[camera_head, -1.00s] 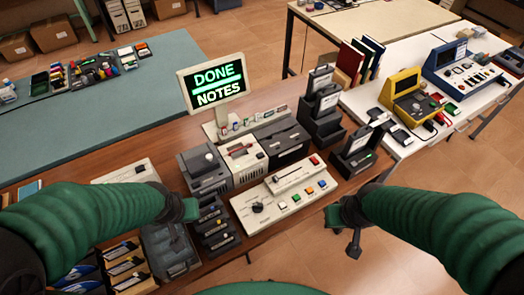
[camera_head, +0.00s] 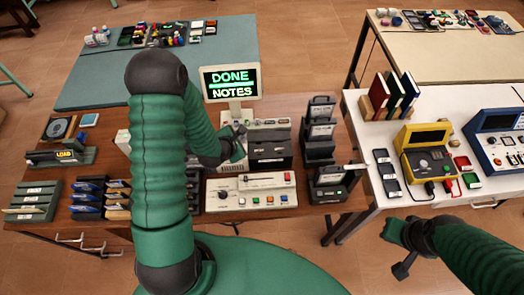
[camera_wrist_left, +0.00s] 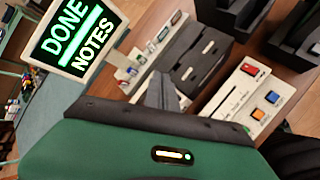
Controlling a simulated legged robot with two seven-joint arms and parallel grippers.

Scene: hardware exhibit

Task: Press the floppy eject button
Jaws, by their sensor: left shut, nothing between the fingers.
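A beige console (camera_head: 238,201) with a knob, a slot, a red button and several coloured buttons stands at the front of the brown table; its slot and buttons show in the left wrist view (camera_wrist_left: 232,103). Behind it is a dark drive-like box (camera_head: 270,147), also in the left wrist view (camera_wrist_left: 190,72). I cannot tell which control is the floppy eject button. My left gripper (camera_head: 241,130) is shut and empty, above the devices beside the dark box; its fingers show in the left wrist view (camera_wrist_left: 160,88). My right gripper (camera_head: 404,265) hangs over the floor, its fingers unclear.
A monitor (camera_head: 231,84) reading DONE and NOTES stands behind the devices. Black disk holders (camera_head: 319,130) stand to the right. My left arm hides part of the table. A white table (camera_head: 430,195) with a yellow device (camera_head: 424,146) is at the right.

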